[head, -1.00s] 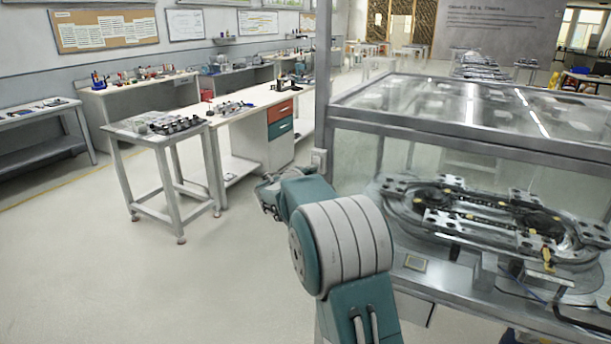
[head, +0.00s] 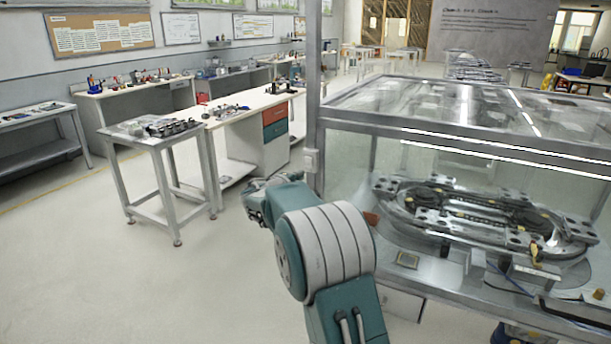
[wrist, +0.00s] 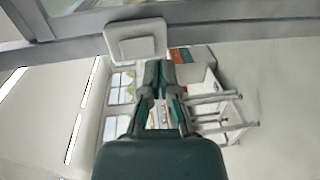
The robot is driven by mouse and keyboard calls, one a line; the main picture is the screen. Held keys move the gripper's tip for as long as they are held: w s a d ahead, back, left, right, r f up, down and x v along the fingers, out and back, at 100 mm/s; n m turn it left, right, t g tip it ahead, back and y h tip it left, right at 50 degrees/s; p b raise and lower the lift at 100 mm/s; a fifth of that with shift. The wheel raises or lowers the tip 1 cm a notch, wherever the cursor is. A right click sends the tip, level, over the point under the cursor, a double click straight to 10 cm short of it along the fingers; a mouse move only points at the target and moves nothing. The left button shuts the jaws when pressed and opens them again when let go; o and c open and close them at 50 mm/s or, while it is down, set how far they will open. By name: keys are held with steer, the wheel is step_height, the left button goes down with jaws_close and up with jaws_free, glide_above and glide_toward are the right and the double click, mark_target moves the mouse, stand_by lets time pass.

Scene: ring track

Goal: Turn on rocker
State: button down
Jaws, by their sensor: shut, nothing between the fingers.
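A white rocker switch (head: 311,160) is on the grey metal post at the near left corner of the glass enclosure. In the wrist view the switch (wrist: 136,42) is a pale square plate with a raised inner panel, at the top, left of centre. My gripper (wrist: 159,66) is shut and empty. Its fingertips appear just below and right of the plate's lower edge; I cannot tell whether they touch it. In the head view my teal wrist is below and left of the switch, and my fingers cannot be made out clearly.
The glass enclosure (head: 450,135) with the ring track (head: 480,215) inside fills the right side. A small metal table (head: 165,150) and a workbench (head: 250,115) with red and green drawers stand at left. The floor (head: 120,280) at front left is clear.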

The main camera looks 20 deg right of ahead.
steer(key=s+a+f, duration=0.1)
steer(key=s+a, duration=0.5)
steer(key=a, duration=0.2)
steer(key=shift+a+f, duration=0.15)
steer(key=shift+a, duration=0.1)
steer(key=shift+s, duration=0.1)
steer(key=shift+s, duration=0.1)
steer(key=s+d+r+m+g+y, duration=0.15)
steer(key=s+m+g+y, duration=0.3)
steer(key=s, duration=1.65)
steer(key=s+a+f+m+y, duration=0.1)
steer(key=s+a+y, duration=0.3)
steer(key=s, duration=0.5)
steer(key=s+a+f+m+y, duration=0.2)
steer(key=s+a+y, duration=0.2)
steer(key=s+a, duration=0.3)
steer(key=shift+s+a+f, duration=0.2)
steer(key=shift+s+a, duration=0.15)
steer(key=shift+s, duration=0.85)
